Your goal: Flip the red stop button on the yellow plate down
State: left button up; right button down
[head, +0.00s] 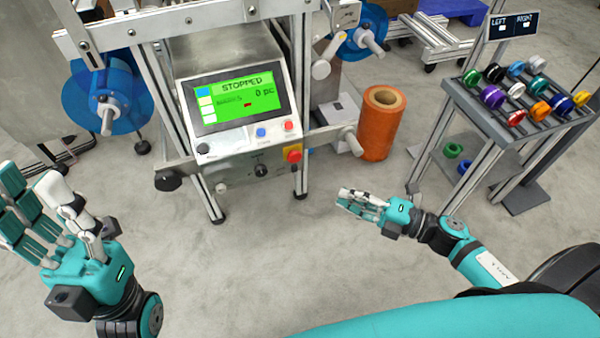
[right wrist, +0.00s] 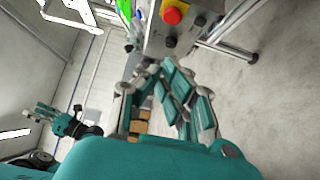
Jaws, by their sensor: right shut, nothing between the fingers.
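The red stop button (head: 295,155) sits on the yellow plate (head: 288,147) at the lower right corner of the machine's control box. The button also shows at the top of the right wrist view (right wrist: 172,16), on the yellow plate (right wrist: 181,5). My right gripper (head: 350,200) is shut and empty, below and to the right of the button in the head view, apart from it. In the right wrist view its fingers (right wrist: 160,75) extend toward the box. My left gripper (head: 33,185) is open and empty at the far left, well away from the button.
The control box has a green screen (head: 238,101) reading "STOPPED", a blue button (head: 261,133) and a black knob (head: 261,171). An orange roll (head: 381,122) stands right of the machine. A rack (head: 508,120) of coloured reels is farther right. Floor in front is clear.

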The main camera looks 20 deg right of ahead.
aim_at(294, 155)
jog(key=w+d+b+x, duration=0.2)
jog(key=b+x, duration=0.1)
jog(key=x, duration=0.9)
jog(key=shift+w+a, duration=0.25)
jog(key=shift+w, duration=0.2)
